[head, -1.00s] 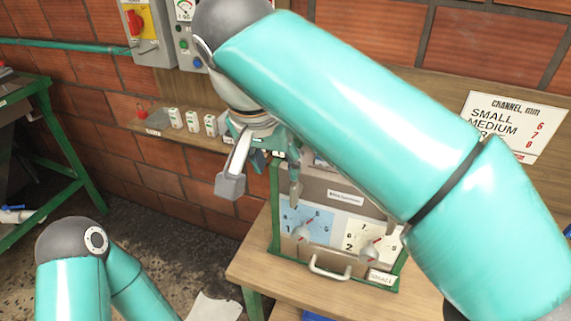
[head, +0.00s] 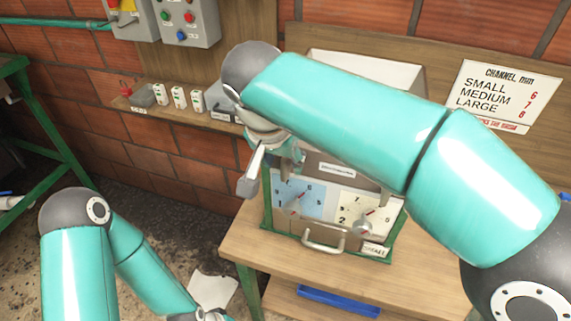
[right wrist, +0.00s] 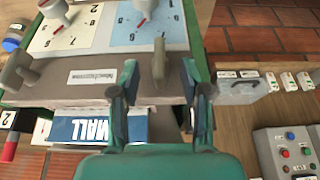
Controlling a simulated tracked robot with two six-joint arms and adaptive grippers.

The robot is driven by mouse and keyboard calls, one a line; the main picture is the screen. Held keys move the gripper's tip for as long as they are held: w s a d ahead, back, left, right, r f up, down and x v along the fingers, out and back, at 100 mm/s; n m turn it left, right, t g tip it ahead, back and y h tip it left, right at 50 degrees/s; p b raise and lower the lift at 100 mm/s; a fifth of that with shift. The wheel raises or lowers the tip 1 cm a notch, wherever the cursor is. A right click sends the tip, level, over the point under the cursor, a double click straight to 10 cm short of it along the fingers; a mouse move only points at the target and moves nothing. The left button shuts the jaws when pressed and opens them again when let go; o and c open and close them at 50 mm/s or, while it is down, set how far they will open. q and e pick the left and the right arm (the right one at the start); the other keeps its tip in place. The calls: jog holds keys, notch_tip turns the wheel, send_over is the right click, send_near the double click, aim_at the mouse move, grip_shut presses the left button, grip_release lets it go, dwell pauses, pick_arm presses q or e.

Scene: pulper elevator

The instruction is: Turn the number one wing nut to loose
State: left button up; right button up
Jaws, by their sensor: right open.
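In the right wrist view, which shows the machine upside down, a grey wing nut (right wrist: 158,60) stands by the blue dial panel (right wrist: 150,32). It lies between the lines of my right gripper's fingers (right wrist: 157,95), ahead of the tips and apart from them. I cannot read a number on it. A second grey wing nut (right wrist: 18,72) is at the left, by the white dial panel. My right gripper (head: 290,160) is open at the upper left of the machine (head: 335,167), partly hidden by its arm. My left gripper is out of view.
Below are the blue and white dials with grey knobs (head: 362,228) and a front handle (head: 323,238). The machine stands on a wooden table (head: 245,240). A shelf (head: 160,118) with small boxes and a control box (head: 187,20) are at the left.

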jog(key=shift+x, duration=1.25)
jog(key=shift+r, duration=0.1)
grip_shut()
